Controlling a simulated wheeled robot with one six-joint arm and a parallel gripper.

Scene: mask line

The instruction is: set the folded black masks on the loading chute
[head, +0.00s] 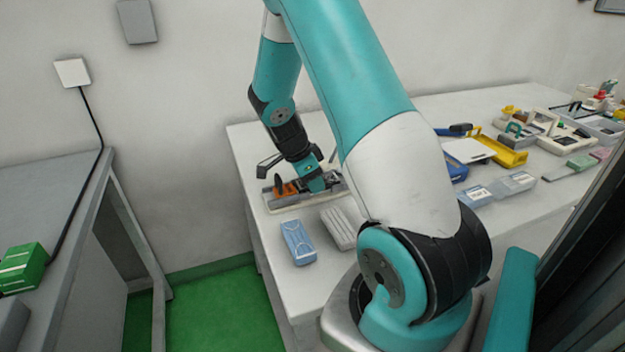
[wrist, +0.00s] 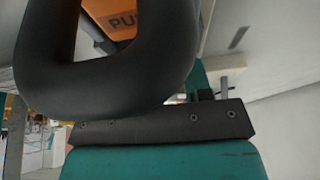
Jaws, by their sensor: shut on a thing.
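My gripper (head: 314,181) is low over a pale tray-like fixture (head: 302,202) at the table's left end, in the head view. Its fingertips are hard to make out there. A small dark upright shape (head: 278,184) and an orange part (head: 291,189) show beside it on the fixture. In the wrist view a large, rounded matte black form (wrist: 110,75), which looks like a folded black mask, fills the upper left, close to the camera. An orange panel lettered "PU" (wrist: 118,18) is partly hidden behind it. I cannot tell whether the black form touches the fixture.
A blue pack (head: 298,243) and a white ribbed pack (head: 339,228) lie in front of the fixture. Yellow trays (head: 500,152), clear boxes (head: 513,183) and cases crowd the table's right side. A green box (head: 22,267) sits on the left bench.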

